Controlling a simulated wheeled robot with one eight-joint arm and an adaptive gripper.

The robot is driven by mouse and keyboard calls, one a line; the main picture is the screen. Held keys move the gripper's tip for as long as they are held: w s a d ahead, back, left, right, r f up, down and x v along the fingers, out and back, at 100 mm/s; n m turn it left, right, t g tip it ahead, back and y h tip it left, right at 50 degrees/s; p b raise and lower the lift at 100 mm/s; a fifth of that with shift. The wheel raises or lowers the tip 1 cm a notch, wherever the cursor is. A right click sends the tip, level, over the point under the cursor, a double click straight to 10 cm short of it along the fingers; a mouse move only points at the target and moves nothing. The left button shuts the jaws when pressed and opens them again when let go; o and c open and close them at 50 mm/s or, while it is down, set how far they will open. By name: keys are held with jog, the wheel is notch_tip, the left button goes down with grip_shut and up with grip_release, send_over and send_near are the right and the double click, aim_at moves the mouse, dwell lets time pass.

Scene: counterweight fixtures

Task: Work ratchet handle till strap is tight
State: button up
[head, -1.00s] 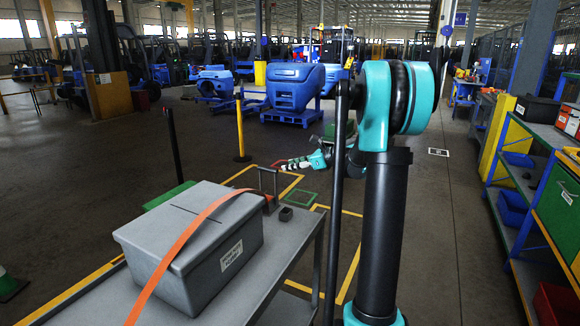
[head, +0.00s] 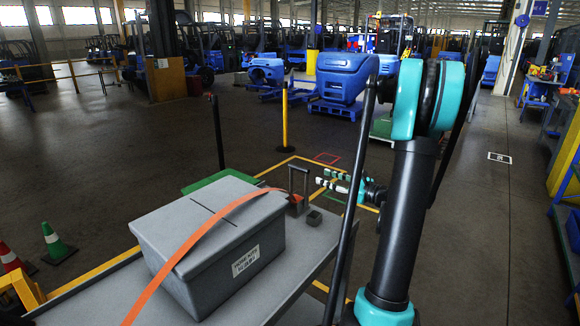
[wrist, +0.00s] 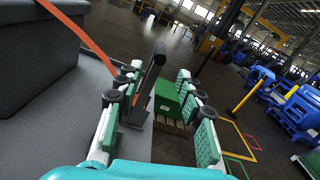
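In the wrist view the handle (wrist: 149,84) rises between my finger pairs, nearer the left ones, with visible space on the right. The orange strap (head: 205,235) runs over the grey lidded box (head: 240,245) towards the handle's base; it also shows in the wrist view (wrist: 85,36). My gripper (head: 322,181) has green and white fingers and is open just right of the handle. I cannot tell whether a finger touches it.
A small dark block (head: 314,218) sits on the table (head: 285,285) beside the handle. A green crate (wrist: 176,100) on a pallet stands beyond the table. A yellow post (head: 285,118) and blue machines (head: 340,78) stand further back. Cones (head: 55,242) are at the left. Open floor lies to the right.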

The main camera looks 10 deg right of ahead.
aim_at(292, 166)
jog(key=x, duration=1.5)
jog(key=shift+w+a, duration=0.2)
jog(key=shift+w, duration=0.05)
grip_shut()
